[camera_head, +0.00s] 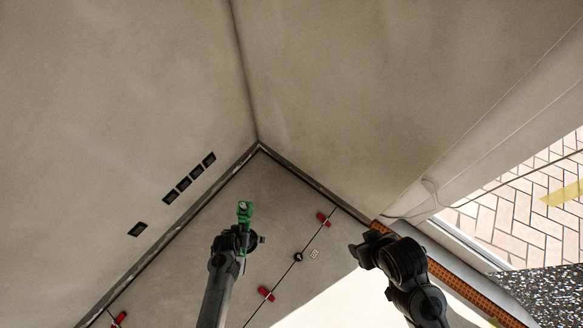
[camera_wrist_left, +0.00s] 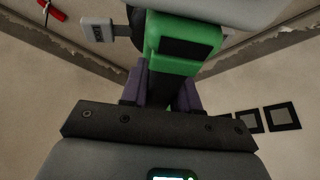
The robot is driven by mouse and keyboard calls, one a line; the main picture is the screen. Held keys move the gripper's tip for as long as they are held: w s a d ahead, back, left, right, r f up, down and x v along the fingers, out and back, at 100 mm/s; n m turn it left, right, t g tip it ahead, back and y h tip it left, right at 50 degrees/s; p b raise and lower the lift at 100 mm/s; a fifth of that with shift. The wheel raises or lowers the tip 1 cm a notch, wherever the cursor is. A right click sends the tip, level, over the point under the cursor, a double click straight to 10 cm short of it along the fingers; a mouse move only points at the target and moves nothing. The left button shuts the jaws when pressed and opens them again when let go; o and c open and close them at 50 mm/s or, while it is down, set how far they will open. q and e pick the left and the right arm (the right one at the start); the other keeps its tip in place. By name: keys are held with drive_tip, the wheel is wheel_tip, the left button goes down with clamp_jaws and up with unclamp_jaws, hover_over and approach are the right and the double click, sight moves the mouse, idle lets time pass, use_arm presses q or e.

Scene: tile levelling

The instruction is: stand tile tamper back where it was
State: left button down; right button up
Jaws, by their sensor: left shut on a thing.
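The green tile tamper (camera_head: 244,211) is in my left gripper (camera_head: 240,238), above the grey floor tiles near the corner of the room. In the left wrist view, the tamper's green body with a black panel (camera_wrist_left: 185,45) sits just past the purple fingers (camera_wrist_left: 162,92), which are shut on its dark lower part. A pale grey piece at the top of that view partly hides its far end. My right gripper (camera_head: 364,251) is at the right over the tiles; its finger opening is not clear. No tamper stand is recognisable.
Red levelling pieces (camera_head: 323,219) (camera_head: 266,294) and a small black round piece (camera_head: 298,257) lie along the tile joint. A small pale label (camera_head: 314,253) lies beside it. Walls meet behind; black wall boxes (camera_head: 183,184) are at left. An orange strip (camera_head: 470,286) edges the right side.

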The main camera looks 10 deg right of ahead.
use_arm(q)
drive_tip(key=d, duration=0.1)
drive_tip(key=s+d+m, duration=0.1)
drive_tip(key=s+d+m+h, duration=0.1)
drive_tip(key=shift+f, duration=0.25)
drive_tip(key=s+d+f+m+g+h+b, duration=0.1)
drive_tip(key=s+d+f+m, duration=0.15)
drive_tip(key=s, duration=0.55)
drive_tip(key=s+d+f+m+b, duration=0.1)
drive_tip(key=s+d+f+m, duration=0.15)
drive_tip(key=s, duration=0.45)
drive_tip(key=s+d+f+m+g+h+b, duration=0.1)
drive_tip(key=s+d+f, duration=0.15)
drive_tip(key=s, duration=0.55)
drive_tip(key=s+d+f+m+b, duration=0.1)
drive_tip(key=s+d+m+b, duration=0.2)
drive_tip(key=s, duration=2.7)
drive_tip(key=w+d+f+b, duration=0.4)
drive_tip(key=w+f+b, duration=0.6)
drive_tip(key=f, duration=0.1)
drive_tip(key=shift+w+g, duration=0.15)
drive_tip(key=shift+g, duration=0.25)
